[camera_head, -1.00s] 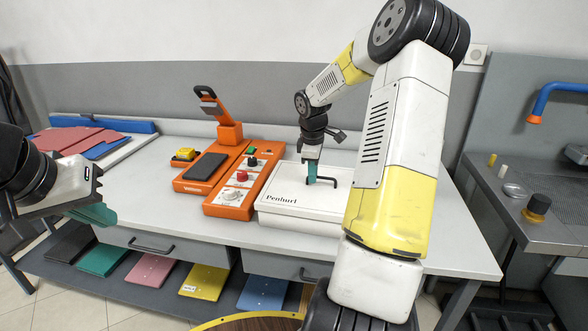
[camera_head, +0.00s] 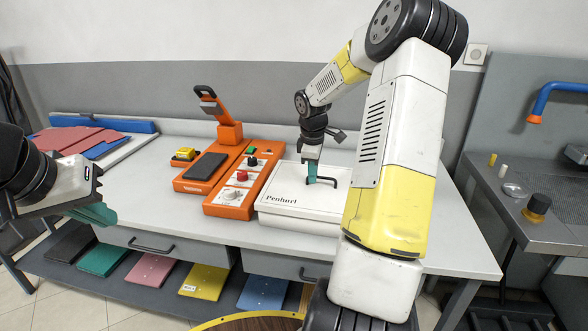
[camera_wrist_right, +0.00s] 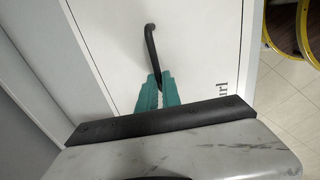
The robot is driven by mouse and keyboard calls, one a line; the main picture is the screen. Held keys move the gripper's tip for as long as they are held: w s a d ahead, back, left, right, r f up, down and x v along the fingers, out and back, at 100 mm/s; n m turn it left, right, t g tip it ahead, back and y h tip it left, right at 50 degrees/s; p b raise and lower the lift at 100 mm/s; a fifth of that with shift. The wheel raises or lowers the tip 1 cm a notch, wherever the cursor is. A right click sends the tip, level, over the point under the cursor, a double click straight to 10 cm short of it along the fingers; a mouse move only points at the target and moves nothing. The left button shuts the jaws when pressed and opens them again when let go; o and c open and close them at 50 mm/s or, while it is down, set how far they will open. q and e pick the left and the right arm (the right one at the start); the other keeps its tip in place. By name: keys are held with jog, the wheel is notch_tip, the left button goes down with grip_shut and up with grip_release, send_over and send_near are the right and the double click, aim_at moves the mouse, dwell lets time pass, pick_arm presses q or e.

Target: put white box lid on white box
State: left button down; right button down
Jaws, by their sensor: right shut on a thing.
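The white box (camera_head: 290,222) stands on the table, right of the orange machine. The white box lid (camera_head: 290,203), with dark lettering and a black handle (camera_head: 326,180), lies over the top of the box. My right gripper (camera_head: 312,181) points down with its green fingers shut on the lid's handle. In the right wrist view the fingers (camera_wrist_right: 157,92) close on one end of the black handle (camera_wrist_right: 150,45). The box's right side is hidden behind my right arm. My left gripper (camera_head: 97,214) is at the left, away from the box; its finger gap is not clear.
An orange press machine (camera_head: 230,195) with knobs stands directly left of the box. Red and blue cloths (camera_head: 80,142) lie at the table's left end. A metal sink counter (camera_head: 560,215) is at the right. Bare tabletop (camera_head: 150,205) lies at the front left.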

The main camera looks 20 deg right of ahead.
jog(key=shift+f, duration=1.1)
dwell(0.8)
jog(key=c, duration=1.5)
grip_release()
jog(key=shift+o, duration=0.2)
jog(key=r, duration=0.4)
jog(key=s+r, duration=0.1)
jog(key=r, duration=0.1)
jog(key=shift+a+r, duration=0.25)
jog(key=shift+a, duration=0.1)
jog(key=shift+s+a+r, duration=0.1)
jog(key=shift+s+r, duration=0.05)
jog(key=shift+r, duration=0.4)
